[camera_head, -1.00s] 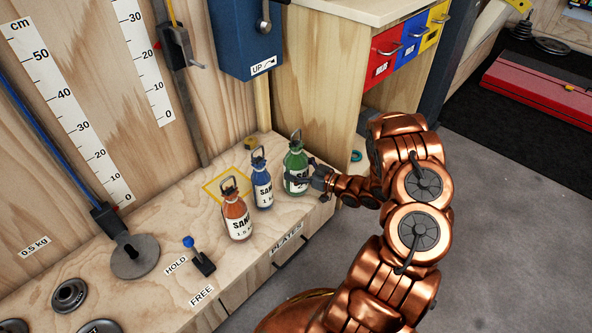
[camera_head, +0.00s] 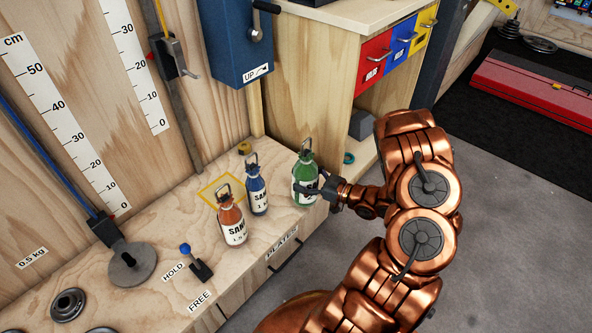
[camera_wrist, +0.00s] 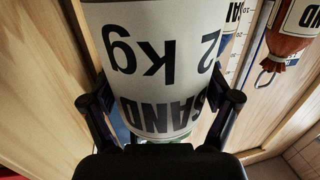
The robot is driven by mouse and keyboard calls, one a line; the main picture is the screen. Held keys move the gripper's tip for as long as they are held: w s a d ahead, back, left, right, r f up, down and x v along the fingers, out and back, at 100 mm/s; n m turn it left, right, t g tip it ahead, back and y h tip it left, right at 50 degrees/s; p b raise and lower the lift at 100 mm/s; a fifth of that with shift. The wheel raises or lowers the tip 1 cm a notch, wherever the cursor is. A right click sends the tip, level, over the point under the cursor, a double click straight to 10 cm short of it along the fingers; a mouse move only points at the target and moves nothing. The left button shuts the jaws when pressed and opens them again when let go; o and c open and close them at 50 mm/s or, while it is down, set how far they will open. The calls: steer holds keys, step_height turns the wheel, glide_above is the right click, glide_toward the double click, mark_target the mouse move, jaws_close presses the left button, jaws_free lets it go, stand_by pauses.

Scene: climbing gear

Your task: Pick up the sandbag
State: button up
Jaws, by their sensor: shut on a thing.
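The green sandbag (camera_head: 305,180) has a white label and a dark ring on top. It is upright at the bench's front right edge; I cannot tell whether its base touches the wood. My gripper (camera_head: 316,190) is shut on its side from the right. In the wrist view the "2 kg SAND" label of this sandbag (camera_wrist: 160,60) fills the middle, between the two fingers of my gripper (camera_wrist: 165,110). A blue sandbag (camera_head: 257,193) and an orange sandbag (camera_head: 232,222) stand to its left on the bench.
A yellow square outline (camera_head: 208,190) lies behind the blue and orange bags. A blue-knobbed lever (camera_head: 198,268) stands at the bench front. A cabinet with coloured drawers (camera_head: 375,60) rises behind the green bag. The orange bag (camera_wrist: 290,35) shows at the wrist view's upper right.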

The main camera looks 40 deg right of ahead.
steer(key=shift+s+d+r+p, duration=0.1)
steer(key=shift+s+r, duration=0.05)
steer(key=shift+s, duration=1.2)
steer(key=shift+s+d+r+p, duration=0.1)
steer(key=shift+s+r+p, duration=0.1)
steer(key=shift+s, duration=1.1)
steer(key=shift+s+d+r+p, duration=0.1)
steer(key=shift+s+r, duration=0.05)
steer(key=shift+s, duration=1.2)
steer(key=shift+a, duration=0.1)
